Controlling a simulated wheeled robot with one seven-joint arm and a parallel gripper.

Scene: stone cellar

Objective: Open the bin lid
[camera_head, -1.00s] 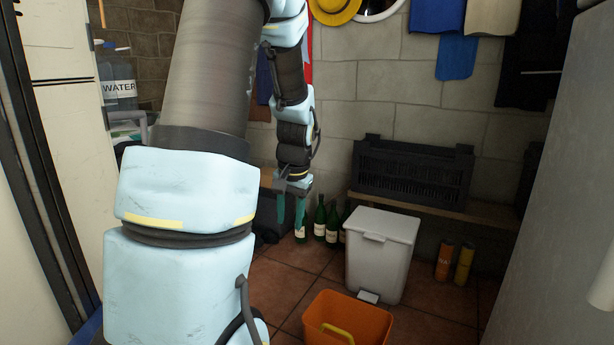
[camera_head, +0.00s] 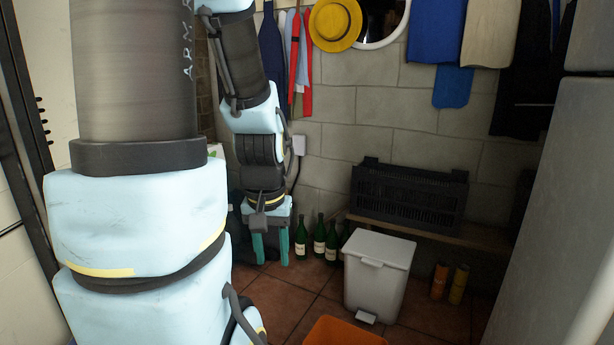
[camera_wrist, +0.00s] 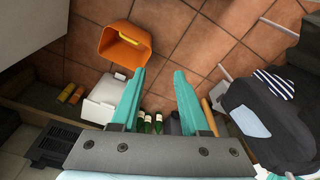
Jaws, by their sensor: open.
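The white bin (camera_head: 376,285) stands on the tiled floor, right of centre in the head view. Its lid (camera_head: 379,249) is closed, with a small tab at the front edge and a pedal at the foot. The bin (camera_wrist: 101,103) also shows in the wrist view, partly hidden behind a finger. My gripper (camera_head: 271,259) hangs to the left of the bin, pointing down, open and empty. Its teal fingers (camera_wrist: 160,78) are spread apart in the wrist view and touch nothing that I can make out.
Green bottles (camera_head: 319,236) stand between my gripper and the bin. An orange bucket (camera_head: 343,333) is on the floor in front. A black crate (camera_head: 409,195) sits on a bench (camera_head: 450,233) behind the bin. Orange and yellow cylinders (camera_head: 458,284) stand to its right.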

